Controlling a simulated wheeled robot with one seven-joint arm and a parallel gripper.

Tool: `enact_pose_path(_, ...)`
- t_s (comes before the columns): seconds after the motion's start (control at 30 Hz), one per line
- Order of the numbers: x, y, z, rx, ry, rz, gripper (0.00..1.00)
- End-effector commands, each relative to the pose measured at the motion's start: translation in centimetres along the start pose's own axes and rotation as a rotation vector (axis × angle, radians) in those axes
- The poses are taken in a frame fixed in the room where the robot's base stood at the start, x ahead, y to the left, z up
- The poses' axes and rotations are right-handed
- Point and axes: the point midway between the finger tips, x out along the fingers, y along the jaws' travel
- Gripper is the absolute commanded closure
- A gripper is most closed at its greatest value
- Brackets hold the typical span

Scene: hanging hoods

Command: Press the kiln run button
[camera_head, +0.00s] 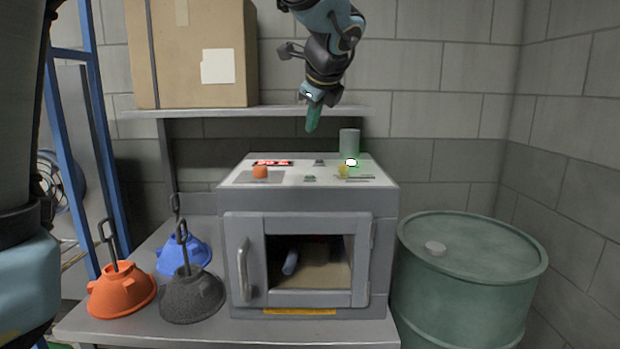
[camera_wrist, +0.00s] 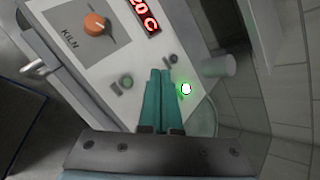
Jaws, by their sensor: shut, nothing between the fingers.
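The grey kiln (camera_head: 297,208) stands on a bench, with a pale control panel on top. The panel carries an orange knob (camera_head: 261,171), which also shows in the wrist view (camera_wrist: 96,23), and a red display (camera_head: 272,163). A dark green button (camera_head: 310,179) shows near the front edge, and also in the wrist view (camera_wrist: 126,82). A bright green glowing light (camera_head: 351,162) is on the right, also in the wrist view (camera_wrist: 186,89). No run label is readable. My gripper (camera_head: 312,128) is shut and empty, pointing down above the panel's rear, apart from it.
A grey cylinder (camera_head: 349,143) rises at the panel's back right. A shelf with a cardboard box (camera_head: 195,55) is behind. Orange (camera_head: 122,289), blue (camera_head: 184,253) and dark (camera_head: 191,296) hoods sit left of the kiln. A green drum (camera_head: 470,275) stands right.

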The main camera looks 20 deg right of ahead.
Motion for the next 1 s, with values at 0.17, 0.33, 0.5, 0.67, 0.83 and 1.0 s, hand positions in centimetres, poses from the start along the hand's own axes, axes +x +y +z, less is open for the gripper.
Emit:
enact_pose_path(0.17, 1.6, 1.2, -1.1, 0.0, 0.0, 0.001, 1.0)
enact_pose_path(0.33, 3.3, 2.4, -2.4, 0.0, 0.001, 0.001, 1.0)
enact_pose_path(0.5, 4.8, 3.5, -3.5, 0.0, 0.0, 0.001, 1.0)
enact_pose_path(0.67, 5.7, 4.1, -4.1, -0.001, 0.0, 0.0, 1.0)
enact_pose_path(0.83, 5.8, 4.2, -4.2, -0.001, 0.0, 0.0, 1.0)
enact_pose_path(1.0, 5.7, 4.2, -4.2, -0.001, 0.0, 0.0, 1.0)
